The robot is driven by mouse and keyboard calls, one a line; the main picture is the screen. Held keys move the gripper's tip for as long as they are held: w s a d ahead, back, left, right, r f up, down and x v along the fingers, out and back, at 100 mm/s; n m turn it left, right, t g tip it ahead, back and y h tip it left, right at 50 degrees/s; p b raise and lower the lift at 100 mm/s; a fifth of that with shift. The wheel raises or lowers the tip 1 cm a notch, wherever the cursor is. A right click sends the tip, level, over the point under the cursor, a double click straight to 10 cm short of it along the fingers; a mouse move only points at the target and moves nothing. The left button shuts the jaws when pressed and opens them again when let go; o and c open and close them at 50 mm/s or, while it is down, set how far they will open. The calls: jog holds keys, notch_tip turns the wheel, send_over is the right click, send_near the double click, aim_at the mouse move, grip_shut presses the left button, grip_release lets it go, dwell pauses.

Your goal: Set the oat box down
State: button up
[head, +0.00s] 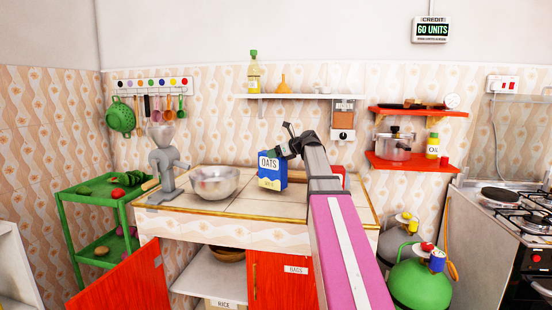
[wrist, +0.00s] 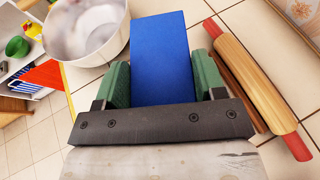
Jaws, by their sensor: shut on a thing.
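The blue oat box (head: 271,169), with a yellow lower part and the word OATS, is upright at the counter in the head view. In the wrist view its plain blue face (wrist: 165,50) sits between the green finger pads. My gripper (head: 283,151) is shut on the upper part of the box. It also shows in the wrist view (wrist: 163,84), with one pad on each side of the box. I cannot tell whether the box's base touches the tiled counter (head: 235,208).
A metal bowl (head: 214,184) stands just left of the box. A rolling pin (wrist: 262,85) with red handles lies to the right in the wrist view. Tiles in front of the box look clear.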

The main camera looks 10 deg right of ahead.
jog(key=shift+f, duration=0.95)
jog(key=o, duration=1.6)
jog(key=shift+o, duration=0.2)
